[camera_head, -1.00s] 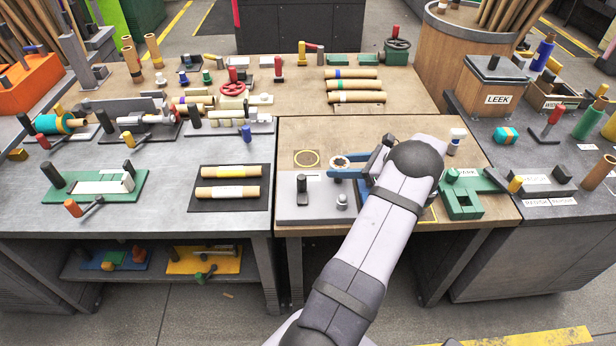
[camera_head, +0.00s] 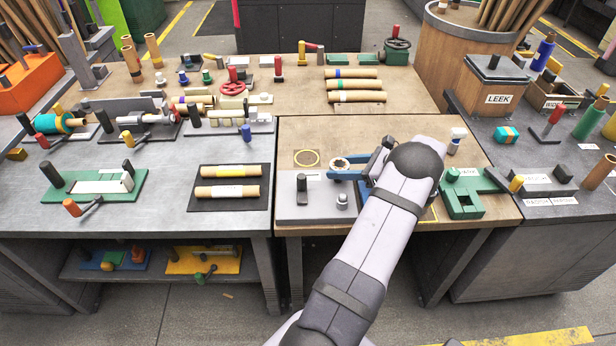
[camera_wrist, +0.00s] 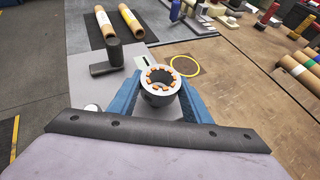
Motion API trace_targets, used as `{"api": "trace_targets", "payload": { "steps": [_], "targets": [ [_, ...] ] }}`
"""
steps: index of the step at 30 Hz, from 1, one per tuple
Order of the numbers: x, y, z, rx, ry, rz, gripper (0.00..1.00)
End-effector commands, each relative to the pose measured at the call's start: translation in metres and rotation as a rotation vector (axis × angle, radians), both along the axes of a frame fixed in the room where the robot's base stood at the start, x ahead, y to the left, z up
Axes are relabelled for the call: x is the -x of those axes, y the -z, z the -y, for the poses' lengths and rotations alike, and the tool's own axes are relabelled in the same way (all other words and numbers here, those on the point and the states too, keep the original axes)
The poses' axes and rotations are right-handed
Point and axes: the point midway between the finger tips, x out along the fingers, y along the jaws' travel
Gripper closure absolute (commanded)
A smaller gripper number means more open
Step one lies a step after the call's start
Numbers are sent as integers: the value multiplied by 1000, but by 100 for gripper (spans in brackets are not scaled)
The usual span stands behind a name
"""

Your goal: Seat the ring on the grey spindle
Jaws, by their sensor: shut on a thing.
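The ring (camera_head: 340,163) is pale grey with orange segments around its inner edge. It also shows in the wrist view (camera_wrist: 147,90). My gripper (camera_head: 347,168) is shut on the ring, with a blue finger on each side of it (camera_wrist: 160,88). The grey spindle (camera_head: 342,200) is a short, rounded post on the grey plate (camera_head: 318,207). The ring is apart from the spindle, farther back. In the wrist view, part of what looks like the spindle (camera_wrist: 92,107) shows left of the fingers. The height of the ring above the plate is hard to tell.
A black upright handle (camera_head: 302,183) stands on the plate's left side. A yellow circle (camera_head: 307,158) lies on the bench behind the plate. A green fixture (camera_head: 462,202) is to the right of my arm. Two tan rolls (camera_head: 228,182) lie on a dark mat at left.

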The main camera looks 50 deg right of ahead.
Motion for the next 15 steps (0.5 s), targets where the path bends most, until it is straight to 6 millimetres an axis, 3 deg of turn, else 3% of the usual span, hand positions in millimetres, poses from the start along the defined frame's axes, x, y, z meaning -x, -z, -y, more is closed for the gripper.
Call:
{"api": "trace_targets", "payload": {
  "steps": [15],
  "targets": [
    [0,5,0,1,0,1,96]
  ]
}}
